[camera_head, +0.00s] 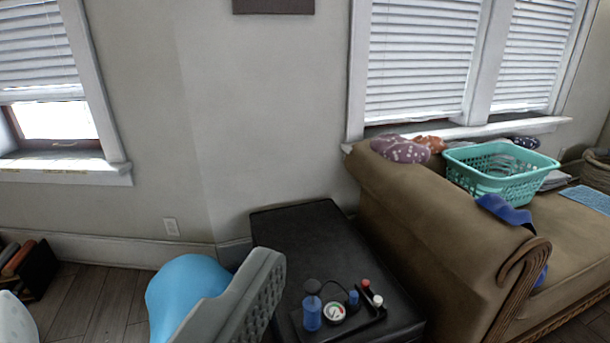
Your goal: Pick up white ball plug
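The white ball plug (378,301) is a small white round knob at the right end of a small dark panel (370,318). The panel lies near the front edge of a black table (300,238). A red ball plug (366,284) stands just behind and to the left of the white one. A blue plug (353,297) stands farther left. The part below the white ball is too small to make out clearly. I see no gripper fingers that I can identify, and nothing touches the white ball.
Left of the plugs are a round gauge (334,312) and a blue bottle (312,314). A large grey and light-blue object (185,287) stands close in front of the table's left side. A brown sofa (430,215) with a turquoise basket (500,175) borders the right.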

